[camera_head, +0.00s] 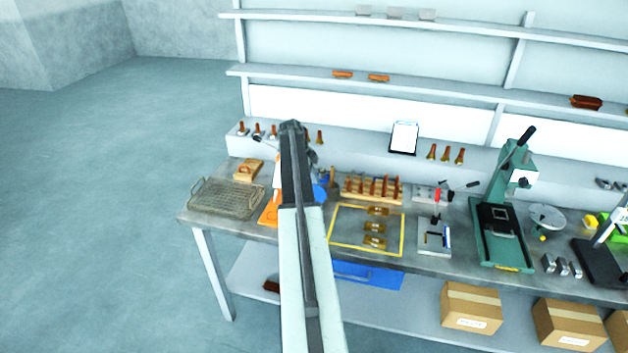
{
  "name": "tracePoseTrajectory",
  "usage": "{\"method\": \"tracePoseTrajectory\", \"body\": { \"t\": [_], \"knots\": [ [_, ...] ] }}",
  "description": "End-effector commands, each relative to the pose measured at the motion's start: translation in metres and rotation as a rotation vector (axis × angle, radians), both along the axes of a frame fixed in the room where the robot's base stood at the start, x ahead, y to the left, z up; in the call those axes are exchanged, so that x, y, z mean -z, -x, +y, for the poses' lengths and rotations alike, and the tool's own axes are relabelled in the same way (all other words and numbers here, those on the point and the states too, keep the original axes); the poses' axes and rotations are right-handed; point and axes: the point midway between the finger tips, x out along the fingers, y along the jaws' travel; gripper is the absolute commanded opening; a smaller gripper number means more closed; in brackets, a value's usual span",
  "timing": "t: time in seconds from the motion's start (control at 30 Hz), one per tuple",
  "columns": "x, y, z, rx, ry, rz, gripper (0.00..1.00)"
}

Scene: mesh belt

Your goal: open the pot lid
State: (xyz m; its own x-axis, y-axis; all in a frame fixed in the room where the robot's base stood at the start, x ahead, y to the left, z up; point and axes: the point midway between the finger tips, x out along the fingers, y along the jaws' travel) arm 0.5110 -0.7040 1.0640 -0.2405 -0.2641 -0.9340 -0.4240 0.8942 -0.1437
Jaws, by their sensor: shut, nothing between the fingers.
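My arm rises from the bottom of the head view and crosses the left part of the bench. Its far end covers the spot behind it, and I cannot make out my gripper's fingers. A blue round object (320,193) shows partly at the right edge of my arm. It may be the pot, but my arm hides much of it, and I cannot make out a lid. An orange board (268,213) lies just left of my arm, partly hidden.
The metal workbench (200,218) holds a wire mesh basket (228,198), a yellow-framed mat (343,238) with brass parts, a wooden rack (372,190) and a green press (500,235). Shelves stand behind. Cardboard boxes (470,308) sit below. The floor at left is clear.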

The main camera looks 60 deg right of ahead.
Motion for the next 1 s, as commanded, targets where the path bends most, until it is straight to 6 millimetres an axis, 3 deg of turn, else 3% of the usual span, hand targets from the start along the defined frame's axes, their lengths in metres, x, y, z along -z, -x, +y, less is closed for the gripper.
{"method": "tracePoseTrajectory", "body": {
  "t": [0.13,0.57,0.77,1.0],
  "knots": [
    [0.005,-0.004,-0.011,0.000,-0.021,0.007,0.00],
    [0.001,-0.004,-0.011,0.000,-0.019,0.006,0.00],
    [-0.024,-0.008,-0.008,-0.002,-0.020,0.006,0.00],
    [-0.074,-0.019,-0.002,-0.003,-0.020,0.007,0.00]
  ]
}}
